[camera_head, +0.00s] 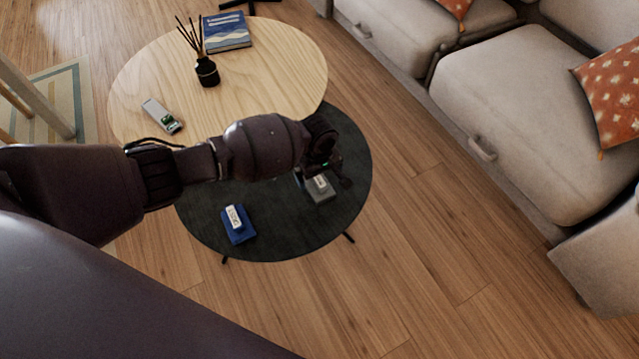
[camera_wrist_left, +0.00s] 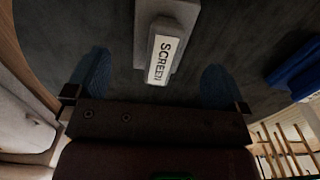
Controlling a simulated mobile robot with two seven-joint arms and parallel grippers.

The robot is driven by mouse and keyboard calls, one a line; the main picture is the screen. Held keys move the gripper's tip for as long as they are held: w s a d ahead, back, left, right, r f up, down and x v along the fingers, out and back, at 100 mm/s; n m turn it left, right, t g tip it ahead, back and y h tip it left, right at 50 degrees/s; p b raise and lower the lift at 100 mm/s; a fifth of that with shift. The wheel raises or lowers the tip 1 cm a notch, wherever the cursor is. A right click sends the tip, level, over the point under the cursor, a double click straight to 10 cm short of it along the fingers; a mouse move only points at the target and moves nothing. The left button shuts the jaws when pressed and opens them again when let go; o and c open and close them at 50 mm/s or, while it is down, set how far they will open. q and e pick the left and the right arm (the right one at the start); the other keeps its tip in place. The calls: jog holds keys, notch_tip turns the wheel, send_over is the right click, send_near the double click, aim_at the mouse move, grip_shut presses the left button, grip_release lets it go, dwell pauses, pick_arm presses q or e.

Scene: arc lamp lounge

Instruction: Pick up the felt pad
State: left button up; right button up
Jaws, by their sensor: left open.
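Two small blocks with white labels are on the dark round table (camera_head: 285,240); I cannot tell for sure which one is the felt pad. One is a grey block (camera_wrist_left: 163,42) whose label reads "SCREEN", on a grey base (camera_head: 322,196). The other is a labelled block (camera_head: 234,217) on a blue base (camera_head: 240,237). My left gripper (camera_head: 326,168) is open over the grey block. In the left wrist view its two fingers (camera_wrist_left: 155,80) stand apart on either side of the SCREEN block, with nothing held. My right gripper is not in view.
A higher pale wood table (camera_head: 270,65) overlaps the dark one and carries a reed diffuser (camera_head: 207,72), a blue book (camera_head: 227,32) and a grey device (camera_head: 161,115). A beige sofa (camera_head: 530,110) stands at the right. The floor between is clear.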

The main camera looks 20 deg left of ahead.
aim_at(318, 178)
pick_arm(q)
jog(key=f+b, duration=0.1)
jog(key=f, duration=0.3)
jog(key=shift+s+f+b, duration=0.2)
jog(key=shift+f+b, duration=0.05)
jog(key=shift+b, duration=0.15)
jog(key=shift+w, duration=0.15)
jog(key=shift+w+r, duration=0.1)
jog(key=shift+r, duration=0.1)
jog(key=c, duration=1)
jog(key=shift+c, duration=0.2)
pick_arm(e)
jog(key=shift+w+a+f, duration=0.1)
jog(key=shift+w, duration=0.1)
pick_arm(q)
jog(key=shift+r, duration=0.1)
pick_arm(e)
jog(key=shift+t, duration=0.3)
